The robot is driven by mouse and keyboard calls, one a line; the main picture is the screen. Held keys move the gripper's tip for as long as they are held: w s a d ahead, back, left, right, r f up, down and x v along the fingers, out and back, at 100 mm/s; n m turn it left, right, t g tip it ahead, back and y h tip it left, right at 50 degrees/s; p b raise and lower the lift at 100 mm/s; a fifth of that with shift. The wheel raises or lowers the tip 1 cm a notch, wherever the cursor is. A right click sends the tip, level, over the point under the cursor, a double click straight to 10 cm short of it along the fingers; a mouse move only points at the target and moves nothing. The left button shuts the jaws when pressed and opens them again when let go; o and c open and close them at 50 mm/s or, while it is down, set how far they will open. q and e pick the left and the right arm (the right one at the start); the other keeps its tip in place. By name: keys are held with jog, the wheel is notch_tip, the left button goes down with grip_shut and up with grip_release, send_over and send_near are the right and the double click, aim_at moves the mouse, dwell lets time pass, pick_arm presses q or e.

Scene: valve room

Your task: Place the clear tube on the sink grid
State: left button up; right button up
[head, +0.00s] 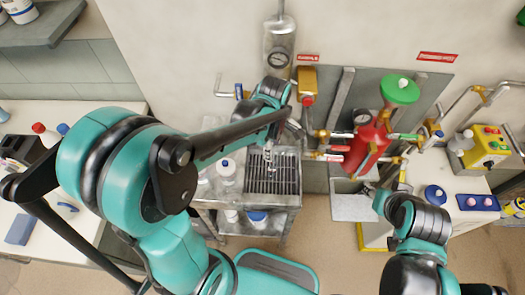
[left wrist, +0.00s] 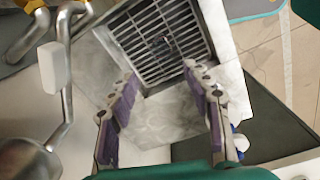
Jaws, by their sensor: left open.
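The sink grid (head: 287,176) is a dark barred grate set in a metal sink stand. It also shows in the left wrist view (left wrist: 150,32), at the top. A small, dim, partly see-through shape (left wrist: 163,46) lies over the grid bars; it may be the clear tube, but it is too faint to be sure. My left gripper (head: 268,155) is above the grid in the head view. In the left wrist view (left wrist: 162,92) its purple-padded fingers are spread with nothing between them. My right gripper (head: 374,190) is at the right, its fingers too small to read.
A metal pipe (left wrist: 66,80) with a pale block (left wrist: 54,66) runs beside the sink. A red cylinder (head: 366,145) stands right of the sink. A white counter (head: 465,190) is farther right.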

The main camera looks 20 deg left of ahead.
pick_arm(q)
jog(key=s+a+r+m+t, duration=0.4)
jog(key=s+r+m, duration=0.5)
jog(key=m, duration=0.8)
jog(key=s+t, duration=0.1)
jog(key=t, duration=0.1)
jog(key=shift+a+m+t, duration=0.15)
jog(key=shift+m+t, duration=0.25)
jog(key=shift+f, duration=0.15)
notch_tip(320, 180, down, 4)
jog(key=b, duration=0.4)
jog(key=shift+f, duration=0.1)
